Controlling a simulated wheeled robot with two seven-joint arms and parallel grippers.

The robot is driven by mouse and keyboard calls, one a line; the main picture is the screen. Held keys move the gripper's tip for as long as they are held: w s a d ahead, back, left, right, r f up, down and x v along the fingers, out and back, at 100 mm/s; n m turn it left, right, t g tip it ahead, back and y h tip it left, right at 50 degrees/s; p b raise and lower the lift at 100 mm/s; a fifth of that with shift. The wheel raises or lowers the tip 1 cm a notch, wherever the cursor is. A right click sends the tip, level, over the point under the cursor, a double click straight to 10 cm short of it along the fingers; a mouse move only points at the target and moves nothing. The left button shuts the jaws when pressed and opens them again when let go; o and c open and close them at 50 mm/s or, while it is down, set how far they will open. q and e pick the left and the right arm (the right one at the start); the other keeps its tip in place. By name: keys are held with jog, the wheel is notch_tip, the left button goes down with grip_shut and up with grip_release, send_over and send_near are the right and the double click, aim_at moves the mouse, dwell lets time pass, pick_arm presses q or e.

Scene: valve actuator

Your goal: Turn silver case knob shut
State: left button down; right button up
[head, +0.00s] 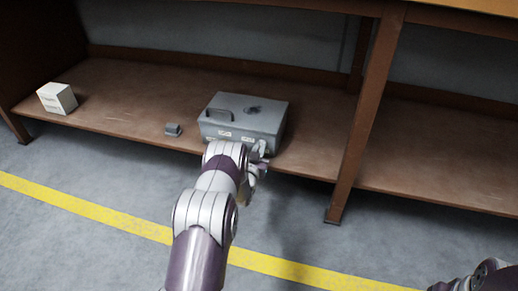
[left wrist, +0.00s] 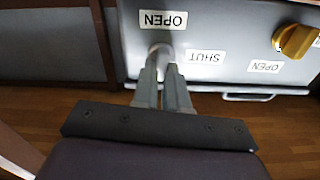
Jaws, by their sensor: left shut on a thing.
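The silver case (head: 232,128) sits on the brown shelf, with a handle and a small dark fitting on its top. In the left wrist view, its front panel (left wrist: 225,35) fills the upper part, with upside-down OPEN and SHUT labels. My left gripper (left wrist: 163,62) is at this front, its two fingers close together and shut on a silver knob (left wrist: 161,48). The knob is mostly hidden by the fingers, beside the SHUT label (left wrist: 204,57) and below an OPEN label (left wrist: 163,19). The left gripper also shows in the head view (head: 259,161). My right gripper is out of view.
A gold knob (left wrist: 294,41) is at the upper right of the left wrist view, near another OPEN label. A small grey block (head: 173,129) lies left of the case, and a white box (head: 57,98) farther left. A brown post (head: 365,110) stands to the right.

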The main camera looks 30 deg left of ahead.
pick_arm(q)
jog(key=shift+d+f+m+p, duration=0.15)
jog(key=shift+m+p, duration=0.2)
jog(key=shift+m, duration=2.25)
jog(key=shift+d+f+m+p, duration=0.15)
jog(key=shift+m+p, duration=0.25)
jog(key=shift+m, duration=2.2)
jog(key=shift+d+f+m+p, duration=0.1)
jog(key=shift+f+m+p, duration=0.2)
jog(key=shift+m, duration=2.3)
jog(key=shift+r+m, duration=0.1)
jog(key=shift+m, duration=0.2)
jog(key=c, duration=1.2)
grip_release()
jog(key=shift+o, duration=0.2)
